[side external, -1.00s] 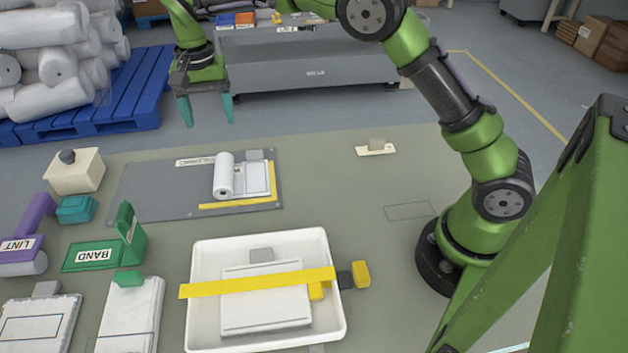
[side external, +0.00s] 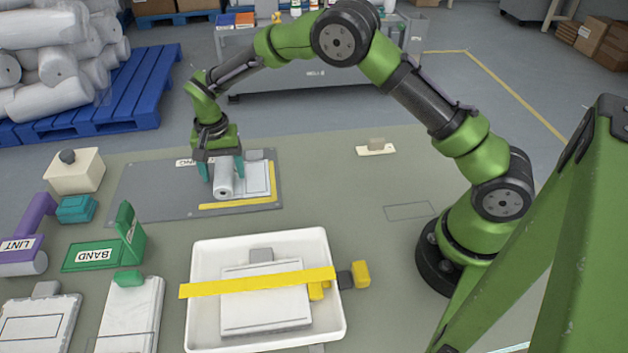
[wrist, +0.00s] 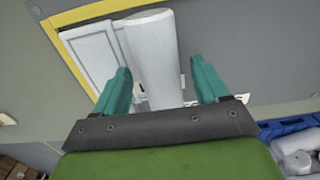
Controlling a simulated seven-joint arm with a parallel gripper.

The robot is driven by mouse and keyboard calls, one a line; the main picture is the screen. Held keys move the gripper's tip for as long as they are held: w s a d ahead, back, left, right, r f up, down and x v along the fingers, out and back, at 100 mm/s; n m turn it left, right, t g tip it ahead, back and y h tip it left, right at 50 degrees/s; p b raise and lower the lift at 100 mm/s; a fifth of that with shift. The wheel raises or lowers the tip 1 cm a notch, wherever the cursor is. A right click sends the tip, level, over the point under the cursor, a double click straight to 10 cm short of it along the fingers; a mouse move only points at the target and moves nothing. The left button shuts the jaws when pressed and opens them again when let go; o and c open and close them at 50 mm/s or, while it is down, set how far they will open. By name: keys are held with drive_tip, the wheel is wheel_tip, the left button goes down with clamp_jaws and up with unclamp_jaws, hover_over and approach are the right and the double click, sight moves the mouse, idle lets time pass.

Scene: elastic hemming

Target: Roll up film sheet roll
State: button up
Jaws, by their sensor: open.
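In the wrist view the roll (wrist: 152,50) runs between the open fingers (wrist: 163,85), with visible gaps on both sides. The white sheet (wrist: 98,48) lies beside the roll there. I cannot tell whether the fingertips touch the mat.
A yellow strip (side external: 238,205) borders the sheet. A white tray (side external: 197,290) with a yellow bar (side external: 255,283) stands in front. A green BAND holder (side external: 90,253) and purple LINT roller (side external: 22,243) are at left. The table's right middle is mostly clear.

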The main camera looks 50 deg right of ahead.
sight(255, 172)
clamp_jaws()
drive_tip(key=shift+s+d, duration=1.55)
drive_tip(key=shift+d, duration=0.05)
unclamp_jaws()
